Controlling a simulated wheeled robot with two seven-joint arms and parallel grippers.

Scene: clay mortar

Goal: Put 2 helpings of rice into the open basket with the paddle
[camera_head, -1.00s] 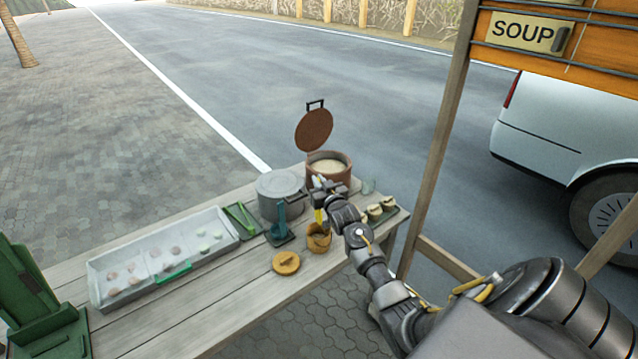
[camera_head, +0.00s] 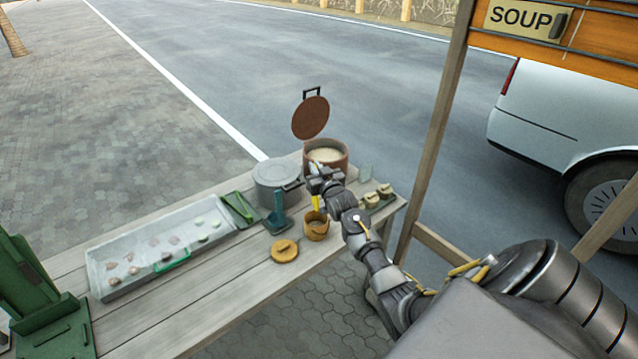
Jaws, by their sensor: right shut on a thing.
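The rice (camera_head: 325,155) is in a round brown pot (camera_head: 341,163) at the back right of the table, its round lid (camera_head: 311,118) raised behind it. The small open woven basket (camera_head: 316,230) stands in front of the pot, near the table's front edge. Its round lid (camera_head: 284,251) lies on the table to its left. My right gripper (camera_head: 318,183) is between pot and basket, shut on what looks like the paddle. A yellow part (camera_head: 315,202) shows below the gripper, just above the basket; the rest is hidden. I cannot tell whether the paddle carries rice. My left gripper is not in view.
A grey lidded pot (camera_head: 276,184) and a teal scoop-like tool (camera_head: 278,212) stand left of my gripper. Small lidded baskets (camera_head: 378,197) and a glass (camera_head: 365,174) are at its right. A metal tray (camera_head: 130,266) fills the left. A wooden post (camera_head: 440,130) stands right.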

